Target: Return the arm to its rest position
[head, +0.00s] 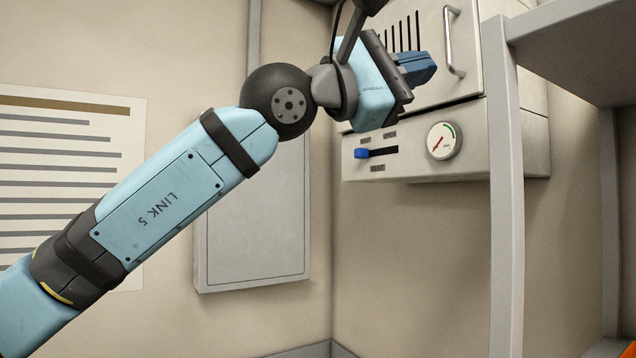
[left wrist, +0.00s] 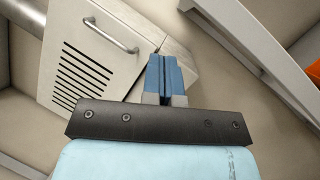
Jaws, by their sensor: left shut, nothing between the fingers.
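My left arm comes in from the lower left in the head view and reaches up to the wall cabinet. My left gripper (head: 421,68) is in front of the cabinet's vented door, left of its handle. In the left wrist view the blue fingers of my left gripper (left wrist: 163,75) are together, with nothing between them. The wall cabinet (head: 520,130) has a closed-looking door with a metal handle (head: 454,42); the handle also shows in the left wrist view (left wrist: 110,36). My right gripper is in neither view.
Below the door are a slider with a blue knob (head: 361,153) and a round gauge (head: 441,141). A grey shelf frame (head: 506,200) stands at the right. A grey wall panel (head: 258,225) and a printed sheet (head: 60,150) are behind my arm.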

